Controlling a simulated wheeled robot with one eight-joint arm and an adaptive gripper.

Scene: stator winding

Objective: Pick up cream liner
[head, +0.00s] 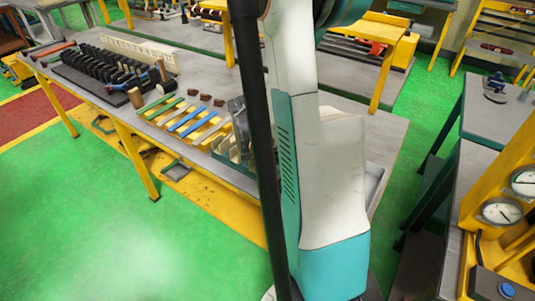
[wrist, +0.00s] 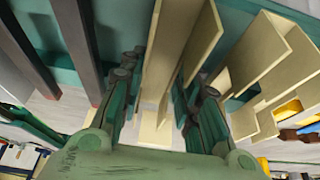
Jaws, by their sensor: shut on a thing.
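My gripper (wrist: 158,85) shows in the wrist view with its two green fingers on either side of a cream liner (wrist: 168,45). The liner is a tall, thin, folded-looking piece standing between the fingers, and the gripper is shut on it. More cream liners (wrist: 245,52) stand just right of the right finger. In the head view, cream pieces (head: 246,126) show in a rack beside my arm. My gripper is hidden behind the arm there. Whether the held liner is clear of its rack cannot be told.
Dark upright bars (wrist: 78,40) stand left of the gripper. On the grey table (head: 200,62) lie blue strips (head: 187,117), green strips, brown blocks (head: 193,92) and a black rack of tools (head: 105,66). A bench with gauges (head: 502,211) is at the right. Green floor is open at the left.

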